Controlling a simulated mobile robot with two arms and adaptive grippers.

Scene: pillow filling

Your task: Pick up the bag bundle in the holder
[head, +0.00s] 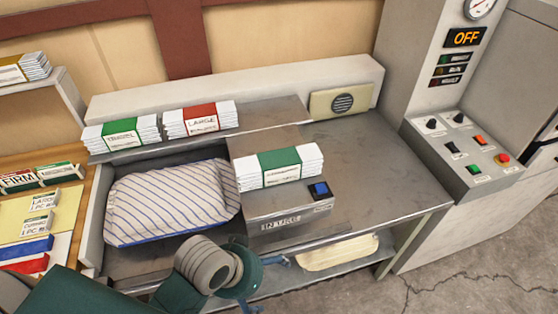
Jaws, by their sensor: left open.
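A bag bundle (278,170), white with a green band, lies on top of the grey holder (292,208) labelled "IN USE". The holder has a blue button (319,190) at its front right. My left gripper (270,284) is low in front of the bench, below the holder and well apart from the bundle. It is open, with nothing seen between its fingers; the wrist hides part of it. My right gripper is out of the picture.
Two more bundles, green-banded (122,134) and red-banded (200,119), lie on the raised back shelf. A striped pillow (172,202) fills the bay left of the holder. The bench (385,165) is clear at right. A control panel (465,150) stands beyond, its sign reading "OFF".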

